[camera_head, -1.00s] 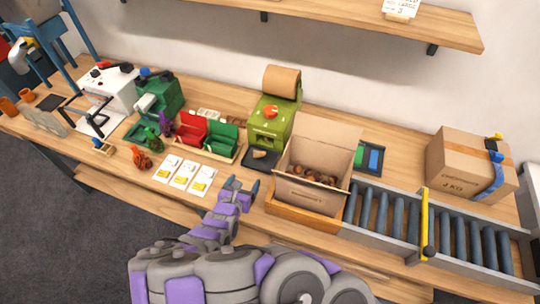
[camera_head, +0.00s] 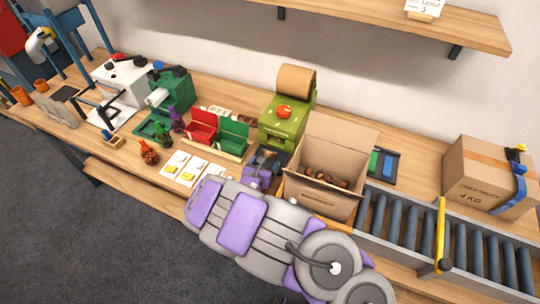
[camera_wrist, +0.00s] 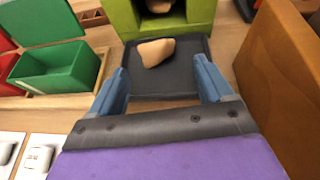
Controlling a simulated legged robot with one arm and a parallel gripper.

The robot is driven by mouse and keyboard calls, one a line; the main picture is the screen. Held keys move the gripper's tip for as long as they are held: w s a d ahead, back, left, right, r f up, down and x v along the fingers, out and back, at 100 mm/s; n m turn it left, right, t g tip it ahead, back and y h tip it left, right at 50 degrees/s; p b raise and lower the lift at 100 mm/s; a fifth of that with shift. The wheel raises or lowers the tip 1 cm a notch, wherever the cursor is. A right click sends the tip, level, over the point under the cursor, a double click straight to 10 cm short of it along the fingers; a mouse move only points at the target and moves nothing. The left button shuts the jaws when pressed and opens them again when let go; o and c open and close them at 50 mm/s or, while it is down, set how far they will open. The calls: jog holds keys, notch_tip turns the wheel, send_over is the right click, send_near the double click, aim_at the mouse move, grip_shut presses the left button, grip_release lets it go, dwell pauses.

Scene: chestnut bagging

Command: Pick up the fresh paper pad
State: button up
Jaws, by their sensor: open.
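The paper pad (camera_wrist: 156,51) is a small tan, crumpled piece. It lies on the dark tray (camera_wrist: 165,84) at the front of the green paper machine (camera_wrist: 119,18). In the head view the machine (camera_head: 283,128) carries a brown paper roll (camera_head: 296,80); my gripper and arm largely hide the tray, and I cannot make out the pad there. My gripper (camera_wrist: 162,70) is open and empty in the wrist view, its blue fingers to either side of the tray's near part. The pad sits ahead, between the finger lines, and appears untouched.
Green (camera_head: 233,136) and red (camera_head: 202,124) bins stand left. White cards (camera_head: 186,168) lie in front. A roller conveyor (camera_head: 405,222) runs right.

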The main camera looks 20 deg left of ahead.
aim_at(269, 157)
jog(key=x, duration=0.1)
jog(key=b+x, duration=0.1)
jog(key=x, duration=0.2)
jog(key=shift+s+a+f, duration=0.1)
jog(key=shift+a, duration=0.15)
jog(key=shift+w+d+b, duration=0.3)
jog(key=shift+w+b, duration=0.1)
jog(key=shift+w, duration=0.25)
